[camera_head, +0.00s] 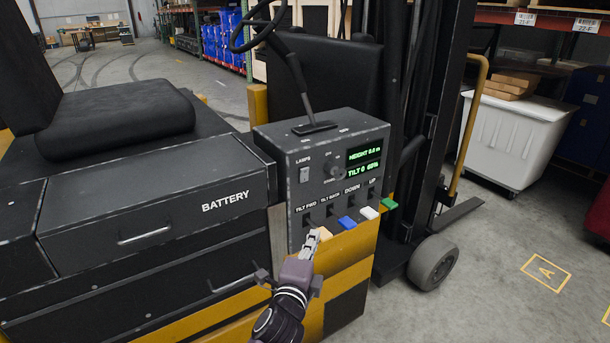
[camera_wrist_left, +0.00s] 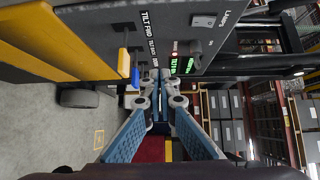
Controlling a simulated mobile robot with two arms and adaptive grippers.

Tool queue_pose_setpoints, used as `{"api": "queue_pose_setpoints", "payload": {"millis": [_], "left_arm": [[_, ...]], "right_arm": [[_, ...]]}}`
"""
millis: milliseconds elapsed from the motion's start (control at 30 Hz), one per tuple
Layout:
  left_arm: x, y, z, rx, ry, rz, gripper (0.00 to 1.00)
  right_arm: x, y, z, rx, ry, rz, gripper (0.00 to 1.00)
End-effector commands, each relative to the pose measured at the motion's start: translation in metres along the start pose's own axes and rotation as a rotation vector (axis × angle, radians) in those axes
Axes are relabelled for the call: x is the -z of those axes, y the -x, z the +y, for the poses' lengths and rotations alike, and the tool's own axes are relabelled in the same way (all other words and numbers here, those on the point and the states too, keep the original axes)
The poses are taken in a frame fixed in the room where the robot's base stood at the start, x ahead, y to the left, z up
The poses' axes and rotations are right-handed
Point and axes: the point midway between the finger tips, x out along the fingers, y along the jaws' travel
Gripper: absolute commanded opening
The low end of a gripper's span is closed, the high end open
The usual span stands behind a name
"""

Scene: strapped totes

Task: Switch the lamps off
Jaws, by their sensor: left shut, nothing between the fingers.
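The lamps switch (camera_head: 304,174) is a small light rocker under the word LAMPS, at the upper left of the dark control box (camera_head: 295,150) on the forklift. Its on or off position is too small to tell. It also shows in the left wrist view near the top (camera_wrist_left: 203,21). My left gripper (camera_head: 311,243) is shut and empty, in front of the box's lower left, below the switch and close to the tilt forward lever. In the left wrist view its closed fingertips (camera_wrist_left: 157,92) point toward the box, apart from the switch. My right gripper is not in view.
Levers with yellow (camera_head: 325,233), blue (camera_head: 347,222), white (camera_head: 369,212) and green (camera_head: 389,203) tips stick out below the box's face. A round knob (camera_head: 336,173) and green displays (camera_head: 363,163) sit right of the switch. A battery cover (camera_head: 150,200) lies left.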

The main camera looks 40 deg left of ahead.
Motion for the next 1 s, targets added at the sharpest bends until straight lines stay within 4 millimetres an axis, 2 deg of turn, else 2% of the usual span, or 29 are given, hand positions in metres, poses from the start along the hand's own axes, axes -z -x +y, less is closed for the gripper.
{"api": "queue_pose_setpoints", "payload": {"millis": [33, 100, 200, 300, 667, 767, 1000], "left_arm": [[-0.006, 0.003, -0.03, 0.046, -0.026, -0.016, 0.0], [-0.013, 0.007, -0.055, 0.088, -0.059, -0.036, 0.0], [-0.018, 0.01, -0.074, 0.12, -0.083, -0.052, 0.0], [-0.019, 0.012, -0.079, 0.13, -0.09, -0.056, 0.0], [-0.018, 0.006, -0.079, 0.128, -0.088, -0.054, 0.0], [-0.019, -0.005, -0.082, 0.129, -0.088, -0.054, 0.0], [-0.021, -0.047, -0.088, 0.128, -0.088, -0.055, 0.0]], "right_arm": [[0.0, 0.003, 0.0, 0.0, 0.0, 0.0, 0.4], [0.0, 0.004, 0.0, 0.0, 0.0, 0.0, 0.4], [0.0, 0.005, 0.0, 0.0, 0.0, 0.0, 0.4], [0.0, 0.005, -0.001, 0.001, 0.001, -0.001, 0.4], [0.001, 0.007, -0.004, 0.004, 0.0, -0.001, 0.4], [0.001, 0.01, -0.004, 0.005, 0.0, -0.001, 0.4], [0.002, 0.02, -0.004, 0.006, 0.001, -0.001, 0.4]]}}
